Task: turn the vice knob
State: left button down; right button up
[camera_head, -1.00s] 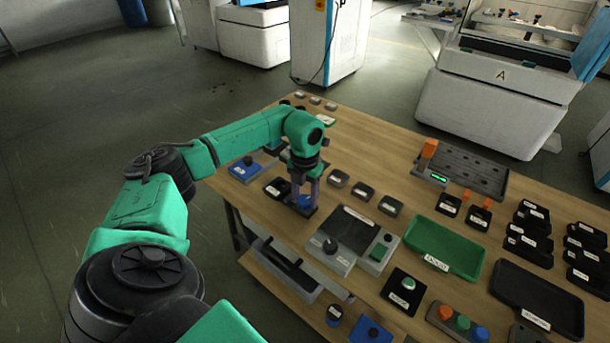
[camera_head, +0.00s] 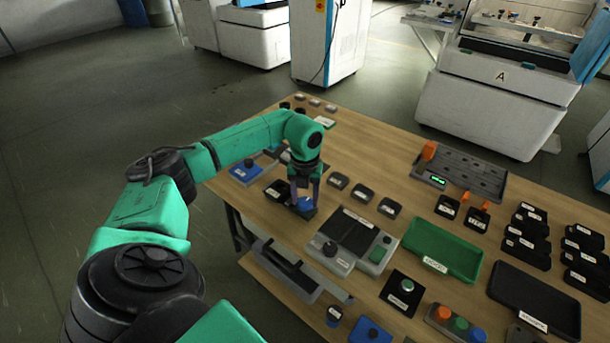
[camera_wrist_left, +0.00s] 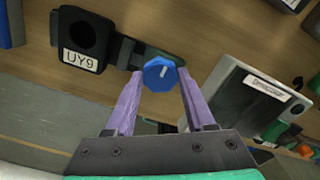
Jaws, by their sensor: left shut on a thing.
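A blue knob (camera_wrist_left: 159,73) with a white pointer mark sits on a dark base (camera_wrist_left: 185,60) near the table's front left edge. In the head view this blue knob (camera_head: 305,203) shows partly behind the fingers. My left gripper (camera_head: 304,197) reaches down over it, with one purple finger on each side. In the wrist view the fingertips of my left gripper (camera_wrist_left: 162,75) are shut on the knob. The far sides of the knob's contact are partly hidden. My right gripper is not in view.
A black holder labelled UY9 (camera_wrist_left: 84,38) stands close to the knob. A grey device with a dark screen (camera_head: 352,232) stands to its right, beside a green tray (camera_head: 443,250). A blue-based knob unit (camera_head: 246,170) lies to the left. Bare wood (camera_head: 380,160) lies behind.

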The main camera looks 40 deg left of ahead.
aim_at(305, 201)
pick_arm(q)
jog(key=shift+w+r, duration=0.1)
jog(key=shift+r, duration=0.05)
jog(key=shift+c, duration=1.3)
grip_release()
notch_tip(305, 201, up, 14)
jog(key=shift+r+b, duration=0.25)
jog(key=shift+b, duration=0.2)
